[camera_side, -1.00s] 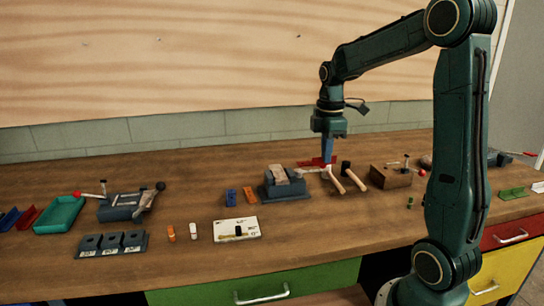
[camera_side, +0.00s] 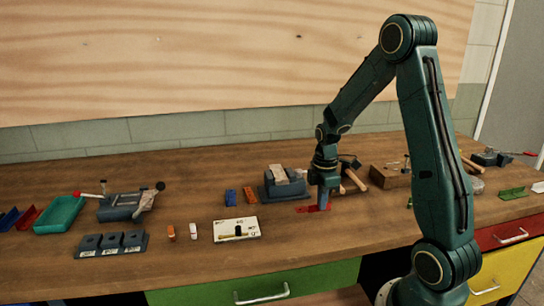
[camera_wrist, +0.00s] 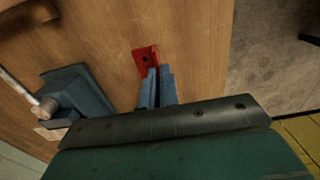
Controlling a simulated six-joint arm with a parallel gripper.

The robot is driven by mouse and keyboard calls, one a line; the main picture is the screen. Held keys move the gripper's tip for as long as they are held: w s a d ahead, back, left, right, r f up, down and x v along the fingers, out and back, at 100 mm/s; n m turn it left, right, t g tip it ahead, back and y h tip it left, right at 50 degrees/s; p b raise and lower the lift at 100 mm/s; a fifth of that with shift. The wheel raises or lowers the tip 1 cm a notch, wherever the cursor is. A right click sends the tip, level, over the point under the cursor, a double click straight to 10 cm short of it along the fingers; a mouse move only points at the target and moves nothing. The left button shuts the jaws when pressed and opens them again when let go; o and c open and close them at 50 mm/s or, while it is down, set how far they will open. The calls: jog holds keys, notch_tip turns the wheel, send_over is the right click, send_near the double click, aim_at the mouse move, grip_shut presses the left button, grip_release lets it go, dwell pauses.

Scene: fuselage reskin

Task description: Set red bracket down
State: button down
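The red bracket (camera_side: 314,209) is at my gripper's fingertips, low over the wooden bench, in front and to the right of the grey-blue vise. In the wrist view the red bracket (camera_wrist: 145,58) shows a flat face with a dark hole, and its lower part runs between the blue-grey fingers. My gripper (camera_side: 323,206) points down and looks shut on the bracket; the fingers (camera_wrist: 156,76) are close together. I cannot tell whether the bracket touches the bench.
The vise (camera_side: 287,190) holding a light block stands just left of my gripper. Hammers (camera_side: 354,180) and a brown wooden block (camera_side: 388,177) lie behind and right. The bench right of the bracket is clear.

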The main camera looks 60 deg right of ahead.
jog(key=shift+f, duration=0.2)
jog(key=shift+f, duration=2)
jog(key=shift+f, duration=0.15)
jog(key=c, duration=1.7)
grip_release()
notch_tip(320, 180, up, 12)
jog(key=shift+r, duration=0.15)
